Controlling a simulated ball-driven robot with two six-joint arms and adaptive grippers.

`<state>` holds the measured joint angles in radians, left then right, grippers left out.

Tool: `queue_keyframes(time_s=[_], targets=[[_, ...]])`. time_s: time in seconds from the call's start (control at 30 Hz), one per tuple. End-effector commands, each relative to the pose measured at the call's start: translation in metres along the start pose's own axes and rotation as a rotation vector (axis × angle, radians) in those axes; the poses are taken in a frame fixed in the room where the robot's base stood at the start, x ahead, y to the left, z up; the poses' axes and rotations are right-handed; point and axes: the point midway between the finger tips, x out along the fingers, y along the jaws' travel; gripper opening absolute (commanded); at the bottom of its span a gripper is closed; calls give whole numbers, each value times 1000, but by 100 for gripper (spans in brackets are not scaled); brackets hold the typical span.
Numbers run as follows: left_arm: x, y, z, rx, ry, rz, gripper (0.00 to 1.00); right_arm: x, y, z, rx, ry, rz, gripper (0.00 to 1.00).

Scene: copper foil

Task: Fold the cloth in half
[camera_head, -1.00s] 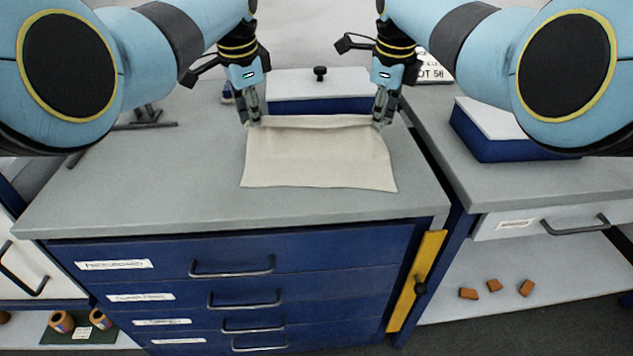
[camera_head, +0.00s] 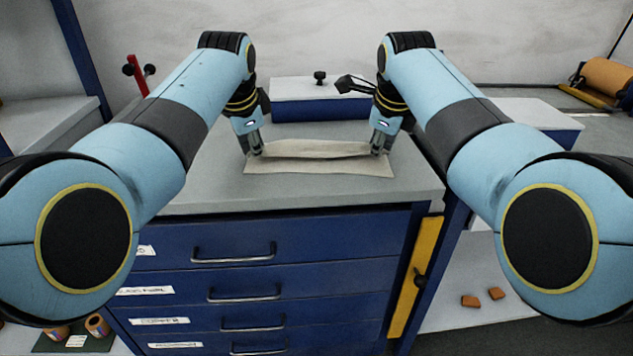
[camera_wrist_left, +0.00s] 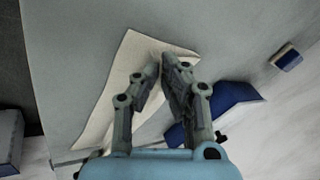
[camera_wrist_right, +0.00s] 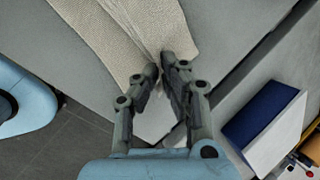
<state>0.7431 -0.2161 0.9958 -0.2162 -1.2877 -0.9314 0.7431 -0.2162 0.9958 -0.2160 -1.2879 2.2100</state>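The beige cloth (camera_head: 320,168) lies on the grey worktop, with its far part raised and doubled toward the front over the lower layer. A strip of the lower layer shows in front. My left gripper (camera_head: 257,152) is shut on the cloth at the left end of the raised edge; the left wrist view shows its fingertips (camera_wrist_left: 162,62) close together on the cloth (camera_wrist_left: 128,72). My right gripper (camera_head: 380,150) is shut on the cloth at the right end; its fingertips (camera_wrist_right: 160,62) pinch the cloth (camera_wrist_right: 110,30) in the right wrist view. Cloth between the fingertips is mostly hidden.
A blue box with a white lid (camera_head: 320,90) and black knob stands behind the cloth. Blue drawers (camera_head: 280,240) are below the worktop (camera_head: 215,190). Another blue box (camera_head: 545,125) stands on the right bench. Worktop in front of the cloth is clear.

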Motion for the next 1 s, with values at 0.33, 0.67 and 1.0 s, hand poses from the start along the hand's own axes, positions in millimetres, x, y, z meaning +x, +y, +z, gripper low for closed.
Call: queue_keyframes(time_s=[0.33,0.67,1.0], targets=[[8,1,6,-6,21,-55,0,8,1,-6,6,-21,-56,0],[8,2,4,-6,24,-52,30,8,2,-4,6,-24,-52,30],[6,4,3,-6,27,-48,42,6,4,-3,6,-27,-49,42]])
